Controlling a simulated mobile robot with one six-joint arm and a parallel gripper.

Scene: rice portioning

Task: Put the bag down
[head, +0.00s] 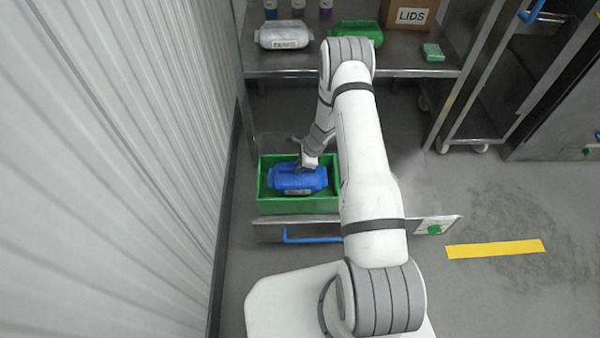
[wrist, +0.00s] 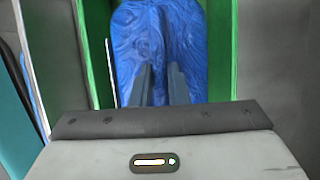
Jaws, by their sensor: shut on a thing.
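A blue bag (head: 297,181) with a pale label lies inside a green crate (head: 290,206) in the head view. My gripper (head: 306,168) reaches down into the crate and is shut on the top of the bag. In the wrist view the two dark fingers (wrist: 160,85) pinch the blue bag (wrist: 135,40), with green crate walls (wrist: 221,50) on both sides. Whether the bag's underside touches the crate floor is hidden.
A steel shelf (head: 410,67) behind holds a white bag (head: 284,35), a green bag (head: 357,31) and a box marked LIDS (head: 409,15). A corrugated wall (head: 110,150) stands close on the left. The floor (head: 480,200) at right is open.

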